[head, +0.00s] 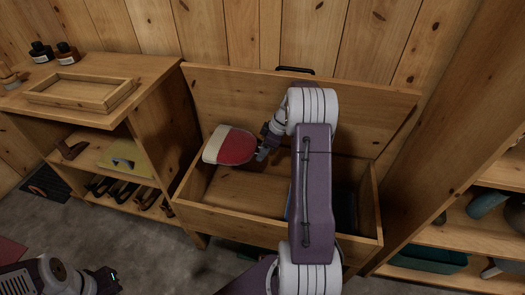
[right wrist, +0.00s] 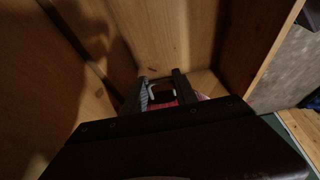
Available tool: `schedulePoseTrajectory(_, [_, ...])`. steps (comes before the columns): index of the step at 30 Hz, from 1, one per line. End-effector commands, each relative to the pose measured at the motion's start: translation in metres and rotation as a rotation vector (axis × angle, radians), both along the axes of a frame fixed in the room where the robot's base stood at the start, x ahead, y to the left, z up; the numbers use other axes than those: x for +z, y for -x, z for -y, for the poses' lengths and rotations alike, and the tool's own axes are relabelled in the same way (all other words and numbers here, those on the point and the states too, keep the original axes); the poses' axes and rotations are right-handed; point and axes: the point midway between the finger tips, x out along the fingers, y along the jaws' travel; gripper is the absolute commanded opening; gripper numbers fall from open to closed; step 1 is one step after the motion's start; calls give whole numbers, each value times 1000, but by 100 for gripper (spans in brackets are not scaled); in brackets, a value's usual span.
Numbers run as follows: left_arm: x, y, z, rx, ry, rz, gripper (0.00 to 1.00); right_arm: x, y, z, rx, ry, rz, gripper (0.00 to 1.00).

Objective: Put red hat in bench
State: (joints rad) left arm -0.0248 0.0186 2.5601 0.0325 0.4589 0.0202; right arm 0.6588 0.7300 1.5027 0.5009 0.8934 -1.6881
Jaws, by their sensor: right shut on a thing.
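The red hat (head: 236,147), with a white part on its left side, is in the head view above the left half of the open bench (head: 235,210). My right gripper (head: 262,152) is shut on the hat's right edge and holds it. In the right wrist view, the hat (right wrist: 163,104) shows only as a bit of red and white between the fingers of the gripper (right wrist: 160,92). The bench lid is up against the wall. My left gripper (head: 108,280) is at the bottom left of the head view, away from the bench; its jaws are unclear.
Inside the bench, a dark blue thing (head: 344,208) lies at the right, partly behind my right arm. A shelf unit with a wooden tray (head: 80,92), bottles and shoes stands left. Another shelf unit (head: 470,235) stands right. The bench's left half looks clear.

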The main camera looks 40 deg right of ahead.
Motion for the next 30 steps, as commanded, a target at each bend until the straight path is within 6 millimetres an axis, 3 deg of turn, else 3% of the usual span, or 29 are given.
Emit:
schedulePoseTrajectory(6, [-36, 0, 0, 0, 0, -1, 0, -44, 0, 0, 0, -1, -1, 0])
schedulePoseTrajectory(30, [-150, 0, 0, 0, 0, 0, 0, -190, 0, 0, -1, -1, -1, 0])
